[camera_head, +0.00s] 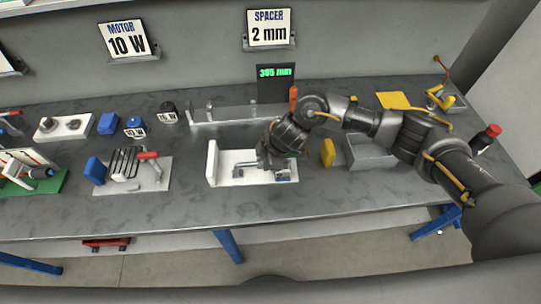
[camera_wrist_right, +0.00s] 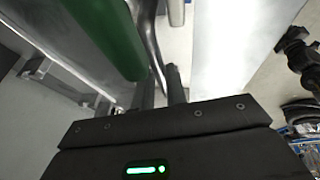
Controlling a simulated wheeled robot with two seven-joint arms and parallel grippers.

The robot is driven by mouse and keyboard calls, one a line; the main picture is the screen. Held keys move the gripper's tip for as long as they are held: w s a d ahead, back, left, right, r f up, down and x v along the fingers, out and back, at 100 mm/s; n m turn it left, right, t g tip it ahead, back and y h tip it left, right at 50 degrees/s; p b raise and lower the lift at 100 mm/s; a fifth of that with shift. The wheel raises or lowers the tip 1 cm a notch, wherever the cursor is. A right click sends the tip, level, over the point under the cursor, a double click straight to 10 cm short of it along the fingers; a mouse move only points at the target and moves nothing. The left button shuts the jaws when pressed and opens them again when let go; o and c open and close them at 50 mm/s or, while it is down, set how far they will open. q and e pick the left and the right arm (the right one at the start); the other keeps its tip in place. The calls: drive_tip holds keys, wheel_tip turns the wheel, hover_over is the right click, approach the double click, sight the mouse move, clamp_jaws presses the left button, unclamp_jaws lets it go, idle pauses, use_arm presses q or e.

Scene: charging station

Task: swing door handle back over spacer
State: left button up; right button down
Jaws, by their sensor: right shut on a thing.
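A white fixture with an upright plate at its left end (camera_head: 212,162) stands at the middle of the bench. My right gripper (camera_head: 270,164) is low over the right part of this fixture. The door handle shows as a curved grey metal bar (camera_wrist_right: 150,45) in the right wrist view, running down to the fingers (camera_wrist_right: 160,92). The gripper is shut on it, though the exact contact is partly hidden by the fingers and palm. I cannot make out the spacer. My left gripper is not in view.
A sign (camera_head: 268,27) reads "SPACER 2 mm", and a display (camera_head: 276,83) reads about 365 mm. A board with a red-handled clamp (camera_head: 148,156) stands left. The bench front is clear.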

idle(0.3)
drive_tip(key=c, duration=1.4)
unclamp_jaws()
drive_tip(key=v, duration=1.1)
drive_tip(key=shift+b, duration=0.3)
drive_tip(key=shift+a+f, duration=0.1)
